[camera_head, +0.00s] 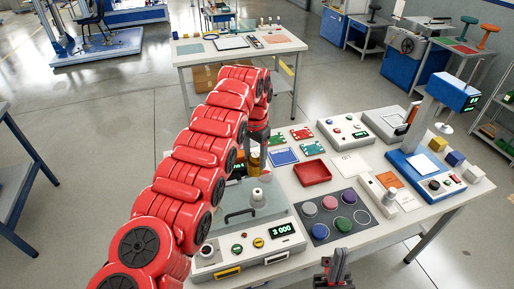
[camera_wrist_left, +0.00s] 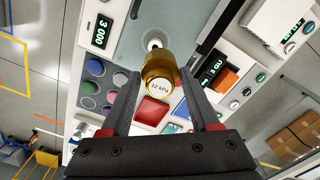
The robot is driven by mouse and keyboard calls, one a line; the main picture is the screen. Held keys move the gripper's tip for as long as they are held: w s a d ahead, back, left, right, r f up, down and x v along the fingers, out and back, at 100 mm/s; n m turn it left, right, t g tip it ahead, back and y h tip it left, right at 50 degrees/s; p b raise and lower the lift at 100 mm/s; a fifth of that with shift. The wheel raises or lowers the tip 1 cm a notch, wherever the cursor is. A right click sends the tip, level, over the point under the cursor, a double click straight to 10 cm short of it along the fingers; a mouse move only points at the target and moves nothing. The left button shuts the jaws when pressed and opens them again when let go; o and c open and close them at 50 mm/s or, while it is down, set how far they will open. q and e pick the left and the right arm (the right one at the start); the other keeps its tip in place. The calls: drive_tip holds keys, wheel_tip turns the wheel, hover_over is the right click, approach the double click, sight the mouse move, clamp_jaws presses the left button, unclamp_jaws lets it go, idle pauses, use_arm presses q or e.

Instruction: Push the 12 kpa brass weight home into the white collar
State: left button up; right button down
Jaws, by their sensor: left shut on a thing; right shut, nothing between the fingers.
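The brass 12 kPa weight (camera_wrist_left: 160,84) is between the fingers of my left gripper (camera_wrist_left: 157,76), its label facing the left wrist camera. In the head view the weight (camera_head: 254,161) shows partly below my left gripper, behind my red arm. The white collar (camera_head: 257,195) stands upright on the plate of the test machine (camera_head: 246,262). In the left wrist view the white collar (camera_wrist_left: 153,42) shows just past the weight's far end; I cannot tell whether they touch. My right gripper (camera_head: 333,268) is shut and empty at the table's front edge.
A dark mat (camera_head: 341,217) with coloured discs lies right of the machine. A red tray (camera_head: 312,173), cards and a blue-based stand (camera_head: 410,172) are further right. My left arm covers the table's left side.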

sight(257, 170)
use_arm(q)
drive_tip(key=shift+s+d+r, duration=0.1)
drive_tip(key=shift+s+d, duration=0.15)
drive_tip(key=shift+d, duration=0.2)
drive_tip(key=shift+a, duration=0.1)
drive_tip(key=shift+f+b, duration=0.2)
drive_tip(key=shift+b, duration=0.5)
drive_tip(key=shift+f+b, duration=1.9)
drive_tip(key=shift+f, duration=0.8)
drive_tip(key=shift+b, duration=0.6)
drive_tip(key=shift+f+b, duration=1.25)
drive_tip(key=shift+f, duration=0.5)
drive_tip(key=o, duration=1.4)
drive_tip(key=shift+s, duration=0.1)
drive_tip(key=shift+c, duration=0.2)
